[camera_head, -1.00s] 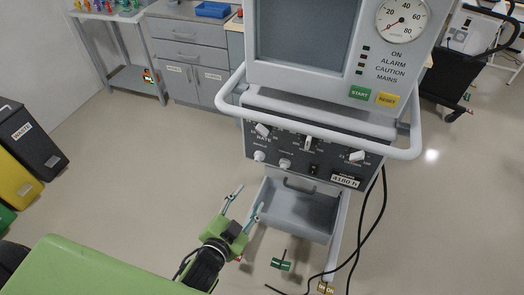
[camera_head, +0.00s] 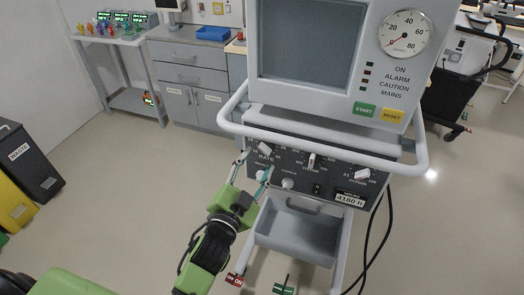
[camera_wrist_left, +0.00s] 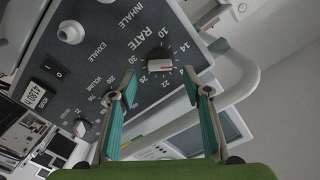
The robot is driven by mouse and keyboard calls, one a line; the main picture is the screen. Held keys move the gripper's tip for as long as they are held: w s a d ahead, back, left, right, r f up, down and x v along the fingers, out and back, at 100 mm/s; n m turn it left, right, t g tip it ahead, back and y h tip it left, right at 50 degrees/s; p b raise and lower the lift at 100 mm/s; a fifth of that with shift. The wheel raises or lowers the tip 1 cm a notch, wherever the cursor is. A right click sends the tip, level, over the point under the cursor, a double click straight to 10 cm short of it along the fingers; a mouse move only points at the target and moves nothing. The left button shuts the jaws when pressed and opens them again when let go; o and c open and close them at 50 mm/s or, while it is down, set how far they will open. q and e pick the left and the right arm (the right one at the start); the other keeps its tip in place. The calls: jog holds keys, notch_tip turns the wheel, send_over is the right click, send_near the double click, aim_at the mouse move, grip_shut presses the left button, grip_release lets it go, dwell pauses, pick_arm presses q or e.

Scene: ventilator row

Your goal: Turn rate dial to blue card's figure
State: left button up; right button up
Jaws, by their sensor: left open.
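The rate dial, a pale pointer knob on the ventilator's dark control panel, shows at the panel's upper left in the head view (camera_head: 265,148). In the left wrist view the rate dial (camera_wrist_left: 160,65) is dark with a white face, ringed by printed numbers. My left gripper (camera_head: 257,164) is open just in front of the panel by this dial. In the left wrist view its two teal fingers (camera_wrist_left: 160,88) stand apart, pointing toward the dial, with nothing between them. I cannot tell whether they touch it. I see no blue card. My right gripper is not in view.
A white rail (camera_head: 318,155) runs around the ventilator above the panel. Other knobs, such as the volume knob (camera_wrist_left: 80,127), sit close by. A grey tray (camera_head: 295,235) hangs below the panel. Black cables hang at the right. Open floor lies at the left.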

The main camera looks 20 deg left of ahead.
aim_at(263, 152)
pick_arm(q)
jog(key=shift+w+d, duration=0.1)
jog(key=shift+w, duration=2.15)
jog(key=c, duration=1.1)
jog(key=m+p, duration=0.1)
jog(key=m, duration=0.1)
jog(key=shift+r+m+p, duration=0.1)
jog(key=shift+m+p, duration=0.2)
jog(key=shift+p, duration=0.05)
jog(key=m, duration=0.2)
jog(key=shift+m, duration=0.4)
jog(key=o, duration=1.1)
